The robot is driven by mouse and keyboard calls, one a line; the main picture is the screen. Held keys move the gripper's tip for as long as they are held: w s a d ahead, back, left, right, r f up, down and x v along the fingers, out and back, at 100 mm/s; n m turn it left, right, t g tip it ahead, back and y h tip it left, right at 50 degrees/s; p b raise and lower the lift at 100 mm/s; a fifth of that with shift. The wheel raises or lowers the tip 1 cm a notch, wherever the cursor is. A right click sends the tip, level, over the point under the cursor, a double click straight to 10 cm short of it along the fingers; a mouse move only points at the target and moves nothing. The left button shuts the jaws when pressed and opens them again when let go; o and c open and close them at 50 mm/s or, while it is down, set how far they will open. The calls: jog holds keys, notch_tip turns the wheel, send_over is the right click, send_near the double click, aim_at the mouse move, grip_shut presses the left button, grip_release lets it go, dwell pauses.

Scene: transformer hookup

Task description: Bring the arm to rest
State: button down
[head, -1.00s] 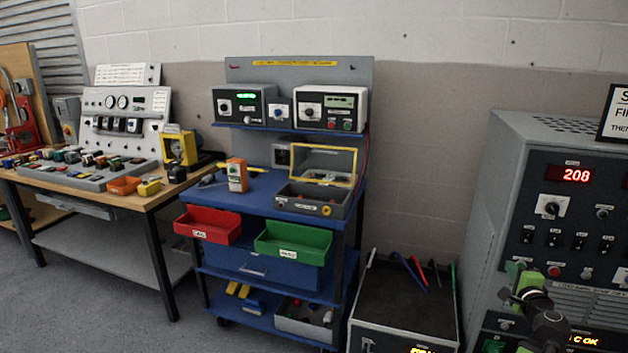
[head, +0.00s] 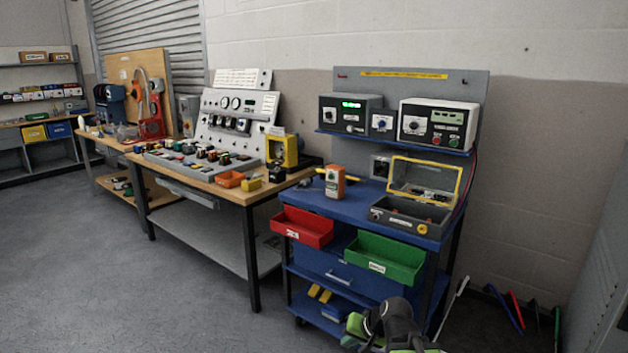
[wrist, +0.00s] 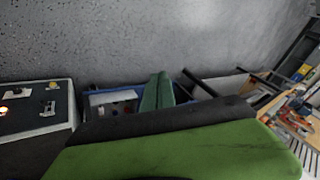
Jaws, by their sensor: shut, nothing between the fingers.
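My arm shows at the bottom of the head view, folded low in front of the blue cart (head: 345,206), with green and black parts (head: 390,325). My gripper (wrist: 157,90) shows in the wrist view as two green fingers lying together, shut with nothing between them. It seems clear of the things around it. In the head view the fingertips cannot be made out clearly.
The blue cart carries a red bin (head: 302,227), a green bin (head: 383,260) and an open grey case (head: 412,217). A wooden workbench (head: 240,197) with a sloped panel stands to its left. A grey cabinet (head: 605,250) stands at the right edge. Open floor (head: 150,300) lies at left.

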jog(key=s+d+f+n+g+h, duration=0.2)
jog(key=s+d+f+g+h, duration=0.2)
jog(key=s+d, duration=0.4)
notch_tip(320, 180, up, 17)
jog(key=s+a+g+p, duration=0.1)
jog(key=p, duration=1.6)
jog(key=shift+s+r, duration=0.2)
jog(key=shift+s, duration=0.2)
